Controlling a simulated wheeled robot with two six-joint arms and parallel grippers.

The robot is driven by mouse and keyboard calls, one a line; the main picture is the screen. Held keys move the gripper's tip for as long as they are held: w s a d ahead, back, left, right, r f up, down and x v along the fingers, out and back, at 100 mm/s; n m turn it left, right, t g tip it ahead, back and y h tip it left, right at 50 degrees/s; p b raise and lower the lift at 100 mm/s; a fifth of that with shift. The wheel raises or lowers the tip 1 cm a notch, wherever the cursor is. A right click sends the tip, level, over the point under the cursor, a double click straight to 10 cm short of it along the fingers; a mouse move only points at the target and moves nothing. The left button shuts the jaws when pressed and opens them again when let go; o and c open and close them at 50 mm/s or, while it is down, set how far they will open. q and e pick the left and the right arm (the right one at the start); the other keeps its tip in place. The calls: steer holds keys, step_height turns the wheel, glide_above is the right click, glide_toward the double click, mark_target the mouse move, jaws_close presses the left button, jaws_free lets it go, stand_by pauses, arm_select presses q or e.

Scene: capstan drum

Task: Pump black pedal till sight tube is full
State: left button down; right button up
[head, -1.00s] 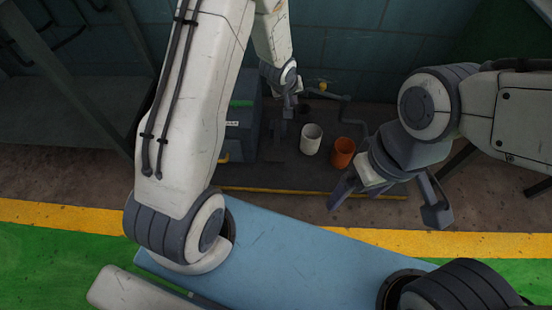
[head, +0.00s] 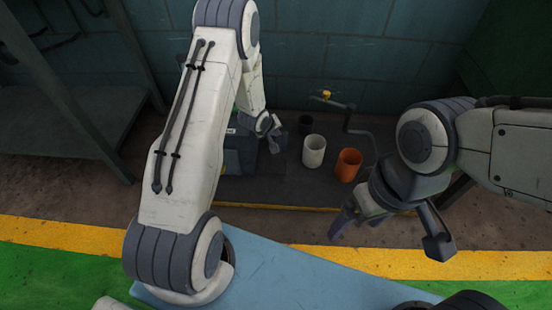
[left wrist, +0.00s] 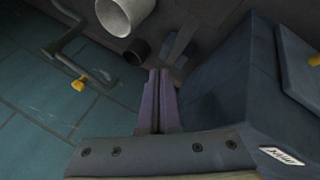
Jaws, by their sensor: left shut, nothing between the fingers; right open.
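My left gripper (head: 274,134) is shut and empty, beside the dark blue-grey box and left of the cups. In the left wrist view its closed fingers (left wrist: 160,88) point toward a dark slab-like part (left wrist: 181,42) on the floor plate. This may be the black pedal, but I cannot tell for sure. I cannot make out a sight tube in either view. My right gripper (head: 392,232) is open and empty, in front of the orange cup.
A white cup (head: 314,151), an orange cup (head: 348,165) and a black cup (head: 305,124) stand on the dark base. The dark box (head: 238,160) stands left. A yellow strip (head: 290,208) edges the base.

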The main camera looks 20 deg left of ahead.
arm_select(q)
steer(key=b, duration=0.7)
glide_above(276, 159)
steer(key=f, duration=0.6)
steer(key=shift+w+a, duration=0.2)
steer(key=shift+w, duration=0.2)
steer(key=shift+s+d+f+b, duration=0.1)
steer(key=shift+s+f+b, duration=0.1)
steer(key=shift+f, duration=0.35)
steer(key=shift+s+f+b, duration=0.1)
steer(key=shift+f+b, duration=0.1)
steer(key=shift+f, duration=0.45)
steer(key=shift+f, duration=0.15)
steer(key=shift+f, duration=0.25)
